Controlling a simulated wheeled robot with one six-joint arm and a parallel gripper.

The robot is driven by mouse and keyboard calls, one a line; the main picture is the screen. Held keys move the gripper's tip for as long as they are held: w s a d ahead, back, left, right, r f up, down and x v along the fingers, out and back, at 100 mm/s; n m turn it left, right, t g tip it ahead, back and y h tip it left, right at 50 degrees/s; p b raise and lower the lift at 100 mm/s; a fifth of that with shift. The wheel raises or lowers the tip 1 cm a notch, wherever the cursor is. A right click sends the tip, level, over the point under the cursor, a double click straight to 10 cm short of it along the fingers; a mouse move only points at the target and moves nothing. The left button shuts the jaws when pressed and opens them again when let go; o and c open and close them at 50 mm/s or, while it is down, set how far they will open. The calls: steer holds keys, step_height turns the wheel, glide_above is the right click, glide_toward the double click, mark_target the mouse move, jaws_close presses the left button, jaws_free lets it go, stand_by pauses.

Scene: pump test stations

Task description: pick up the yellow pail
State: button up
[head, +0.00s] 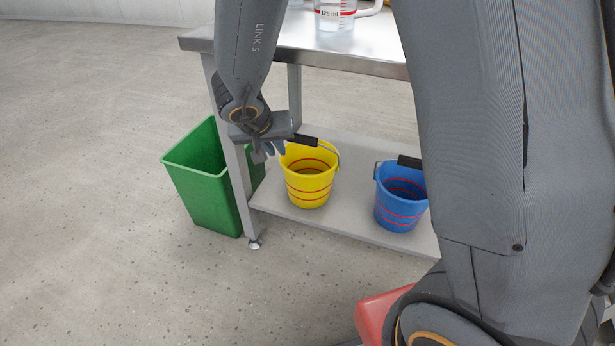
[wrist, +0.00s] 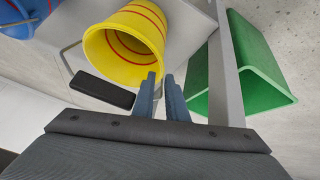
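The yellow pail (head: 309,187) stands upright on the lower shelf of a metal table, with red lines around it and a wire bail with a black handle grip (head: 302,140). In the wrist view the pail (wrist: 150,48) appears inverted, and its black grip (wrist: 102,91) lies left of my fingers. My gripper (head: 269,152) is just left of the pail's rim in the head view.
A blue pail (head: 400,212) stands on the same shelf (head: 337,218) to the right. A green bin (head: 197,185) is on the floor beyond the table leg (head: 238,180). The tabletop (head: 340,57) is above, with a measuring jug (head: 335,14). Floor at left is clear.

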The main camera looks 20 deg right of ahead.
steer(key=shift+b+x, duration=2.45)
steer(key=shift+x, duration=0.6)
steer(key=shift+d+r, duration=0.1)
jaws_close()
steer(key=shift+r, duration=0.15)
